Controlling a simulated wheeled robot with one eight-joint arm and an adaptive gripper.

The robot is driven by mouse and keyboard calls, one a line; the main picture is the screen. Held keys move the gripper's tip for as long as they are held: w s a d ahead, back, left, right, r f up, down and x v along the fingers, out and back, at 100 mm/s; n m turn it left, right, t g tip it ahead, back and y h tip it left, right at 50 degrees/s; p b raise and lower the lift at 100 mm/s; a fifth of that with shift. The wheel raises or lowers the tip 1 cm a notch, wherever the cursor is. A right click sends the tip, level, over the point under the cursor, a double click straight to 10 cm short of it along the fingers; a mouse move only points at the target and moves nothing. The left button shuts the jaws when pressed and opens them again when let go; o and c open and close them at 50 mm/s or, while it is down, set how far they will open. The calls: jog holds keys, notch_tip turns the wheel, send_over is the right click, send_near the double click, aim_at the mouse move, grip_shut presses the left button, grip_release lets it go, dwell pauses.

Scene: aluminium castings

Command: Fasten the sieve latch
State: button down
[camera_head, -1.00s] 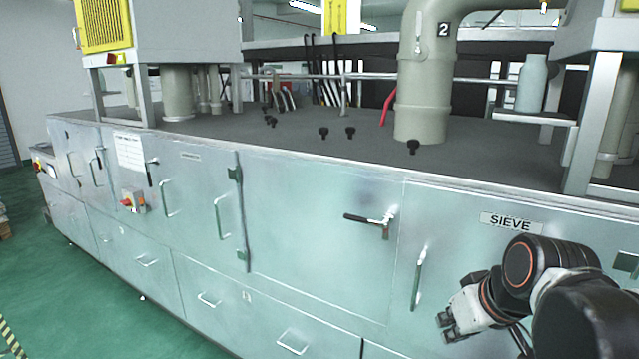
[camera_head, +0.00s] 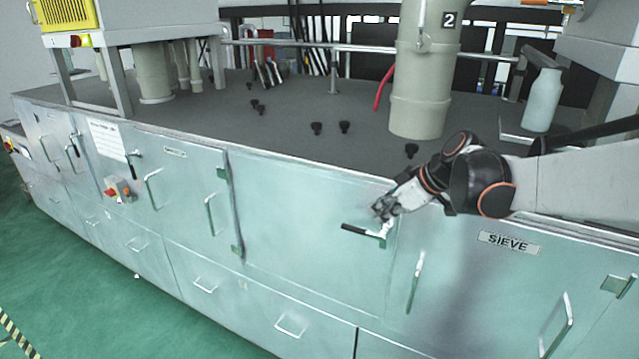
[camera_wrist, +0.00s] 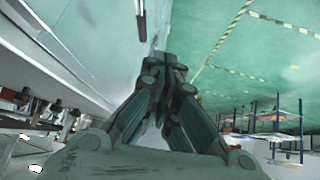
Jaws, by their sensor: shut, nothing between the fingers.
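The sieve latch (camera_head: 384,229) sits at the right edge of the wide middle door, beside the panel labelled SIEVE (camera_head: 508,242). Its black handle (camera_head: 358,230) points left, roughly level. My gripper (camera_head: 380,212) is at the latch's upper side, just above the metal body and right of the black handle. In the wrist view my gripper (camera_wrist: 172,66) is shut with its fingertips together and nothing between them. Whether the fingertips touch the latch cannot be told. The latch cannot be made out clearly in the wrist view.
A vertical pull handle (camera_head: 414,282) stands on the sieve panel below right of the latch. Black knobs (camera_head: 344,127) and a thick pipe (camera_head: 419,110) stand on the machine's dark top. A grey bottle (camera_head: 542,100) stands at the right. The green floor (camera_head: 60,300) is clear.

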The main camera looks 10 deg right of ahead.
jog(key=w+r+n+p, duration=0.1)
jog(key=w+d+r+n+y+p, duration=0.1)
jog(key=w, duration=0.1)
jog(key=shift+w+r, duration=0.1)
jog(key=shift+r, duration=0.3)
jog(key=shift+w+f, duration=0.1)
send_over(365, 234)
jog(key=w+a, duration=0.2)
jog(key=a, duration=0.1)
notch_tip(365, 234, down, 9)
jog(key=shift+s+d+f+p, duration=0.15)
jog(key=shift+f+p, duration=0.1)
jog(key=shift+f, duration=0.25)
jog(key=shift+d+f+p, duration=0.1)
jog(key=shift+f+p, duration=0.1)
jog(key=shift+f, duration=0.25)
